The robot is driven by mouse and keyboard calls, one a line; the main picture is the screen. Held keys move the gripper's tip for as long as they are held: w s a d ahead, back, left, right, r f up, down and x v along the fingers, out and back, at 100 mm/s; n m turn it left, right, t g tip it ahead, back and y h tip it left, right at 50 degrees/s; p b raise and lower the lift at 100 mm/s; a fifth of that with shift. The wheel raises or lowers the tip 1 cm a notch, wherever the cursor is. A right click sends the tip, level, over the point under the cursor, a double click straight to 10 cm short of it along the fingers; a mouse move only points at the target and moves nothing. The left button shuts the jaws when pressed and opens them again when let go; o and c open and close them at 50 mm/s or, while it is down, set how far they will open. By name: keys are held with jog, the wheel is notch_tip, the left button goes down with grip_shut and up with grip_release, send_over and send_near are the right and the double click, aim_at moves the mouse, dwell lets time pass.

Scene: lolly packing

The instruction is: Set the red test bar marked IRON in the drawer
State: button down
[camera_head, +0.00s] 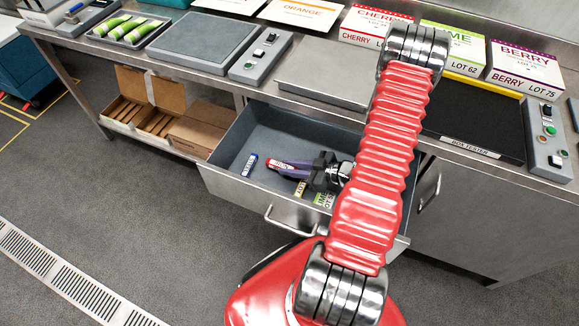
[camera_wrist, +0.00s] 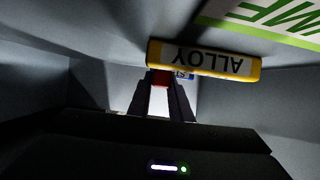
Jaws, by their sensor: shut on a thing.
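The drawer (camera_head: 238,136) is pulled open under the bench. My gripper (camera_head: 284,168) reaches down inside it, its purple fingers shut on a red bar (camera_head: 275,164). The marking on the red bar is too small to read, and I cannot tell if the bar touches the drawer floor.
A blue bar (camera_head: 249,165) lies in the drawer left of the red bar. The yellow bar (camera_head: 300,188) and a green-and-white LIME item (camera_head: 323,199) lie near my wrist. The drawer's back left floor is clear. Boxes (camera_head: 154,105) stand on the shelf to the left.

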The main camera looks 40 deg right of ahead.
jog(key=c, duration=1.6)
grip_release()
jog(key=shift+r, duration=0.1)
jog(key=shift+r, duration=0.4)
jog(key=shift+s+d+r, duration=0.15)
jog(key=shift+d+r, duration=0.05)
jog(key=shift+r, duration=0.05)
jog(key=v, duration=1.1)
jog(key=shift+s, duration=0.3)
